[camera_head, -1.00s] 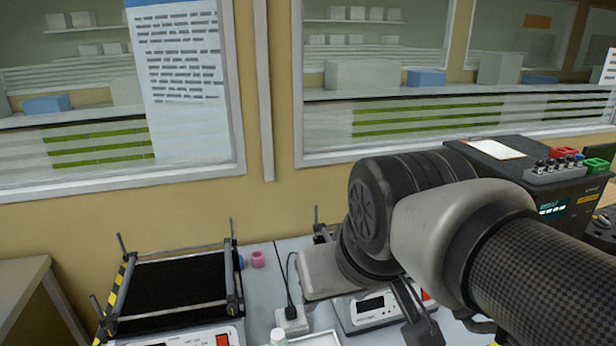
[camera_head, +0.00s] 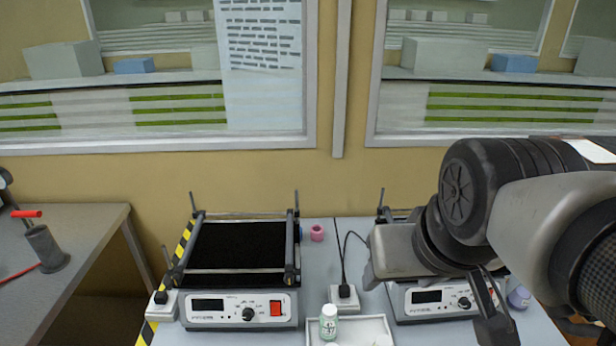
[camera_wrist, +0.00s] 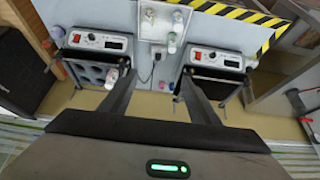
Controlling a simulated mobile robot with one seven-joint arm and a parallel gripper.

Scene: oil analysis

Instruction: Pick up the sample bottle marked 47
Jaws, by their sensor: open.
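A small bottle (camera_head: 328,325) with a pale cap, greenish contents and a white label stands at the left of a white tray (camera_head: 376,320) in the head view. Its dark label marking is too small to read surely. In the wrist view, several small bottles stand on and around the tray, one of them (camera_wrist: 172,42) near its edge; I cannot tell which is marked 47. My gripper (camera_wrist: 156,88) is open and empty, its fingers apart and pointing towards the bench. In the head view it hangs to the right of the tray, apart from the bottle, partly hidden by my arm.
A black-topped shaker (camera_head: 240,308) stands left of the tray and a second device (camera_head: 430,300) right of it.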

